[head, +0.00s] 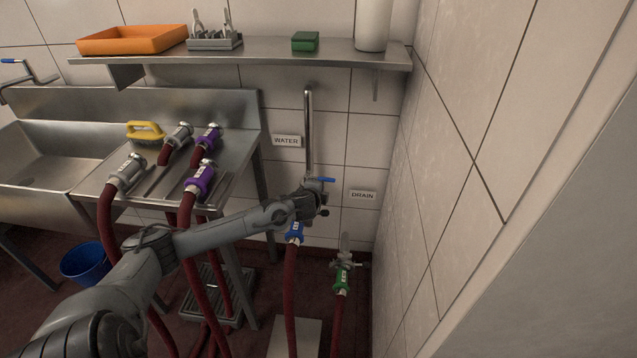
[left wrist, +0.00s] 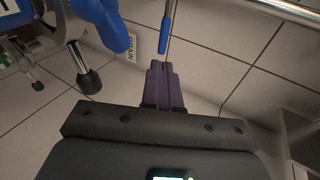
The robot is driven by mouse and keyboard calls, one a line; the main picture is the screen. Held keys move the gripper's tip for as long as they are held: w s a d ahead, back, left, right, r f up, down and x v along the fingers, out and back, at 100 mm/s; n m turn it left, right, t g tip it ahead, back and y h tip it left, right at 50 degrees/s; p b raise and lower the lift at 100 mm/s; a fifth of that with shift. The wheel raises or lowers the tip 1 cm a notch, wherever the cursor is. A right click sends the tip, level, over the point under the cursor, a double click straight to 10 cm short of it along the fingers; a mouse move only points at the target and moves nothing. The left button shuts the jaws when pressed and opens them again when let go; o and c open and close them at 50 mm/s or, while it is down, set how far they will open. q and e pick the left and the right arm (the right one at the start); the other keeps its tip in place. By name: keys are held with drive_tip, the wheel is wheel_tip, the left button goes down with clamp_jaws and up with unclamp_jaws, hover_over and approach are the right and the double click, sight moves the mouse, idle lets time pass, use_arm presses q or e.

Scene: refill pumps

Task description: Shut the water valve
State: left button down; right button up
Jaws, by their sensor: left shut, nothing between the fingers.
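The water valve's blue lever (head: 322,180) points right in the head view, at the foot of the upright steel pipe (head: 309,130) beside the WATER sign (head: 286,141). My left gripper (head: 318,197) is at the valve, just below the lever, and hides much of the valve body. In the left wrist view the fingers (left wrist: 165,85) are shut and empty. A slim blue part (left wrist: 165,35) shows just past the fingertips, and a larger blue part (left wrist: 108,24) is to their left. I cannot tell whether the fingers touch the lever. My right gripper is out of view.
A blue hose coupling (head: 295,232) hangs below the valve. The DRAIN sign (head: 362,195) and a green coupling (head: 342,278) are lower right. A tiled side wall (head: 450,200) stands close on the right. Purple couplings (head: 199,178) sit on the steel counter at left.

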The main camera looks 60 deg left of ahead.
use_arm(q)
drive_tip(key=b+x, duration=0.5)
drive_tip(key=x, duration=0.4)
drive_tip(key=shift+a+f, duration=0.15)
drive_tip(key=shift+a, duration=0.15)
drive_tip(key=shift+w, duration=0.1)
drive_tip(key=shift+a, duration=0.1)
